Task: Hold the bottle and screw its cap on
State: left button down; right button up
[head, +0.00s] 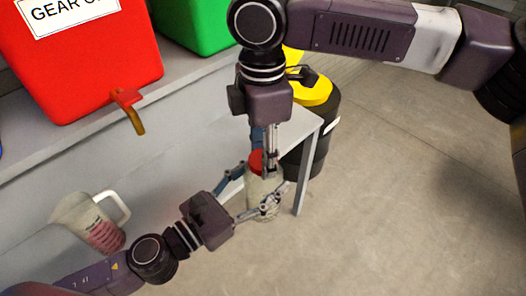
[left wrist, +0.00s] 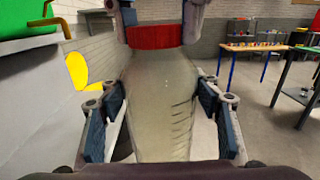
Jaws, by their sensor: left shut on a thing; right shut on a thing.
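A pale translucent bottle (head: 262,193) is held upright, clear of the floor, in front of the corner of a grey bench. My left gripper (head: 250,193) is shut around the bottle's body; in the left wrist view the bottle (left wrist: 160,100) stands between its two finger pads. The red cap (head: 256,160) is at the bottle's top, and it also shows in the left wrist view (left wrist: 155,37). My right gripper (head: 268,165) points down from above, shut on the cap with its fingers at the cap's sides. I cannot tell how far the cap is threaded.
A red container (head: 85,60) with a tap and a green container (head: 195,22) stand on the bench shelf. A black and yellow drum (head: 318,120) stands behind the bench leg. The floor at right is open.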

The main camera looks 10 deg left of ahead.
jog(key=m, duration=0.4)
jog(key=shift+m, duration=0.3)
jog(key=shift+c, duration=0.2)
jog(key=o, duration=1.4)
notch_tip(320, 180, up, 12)
jog(key=shift+f, duration=0.1)
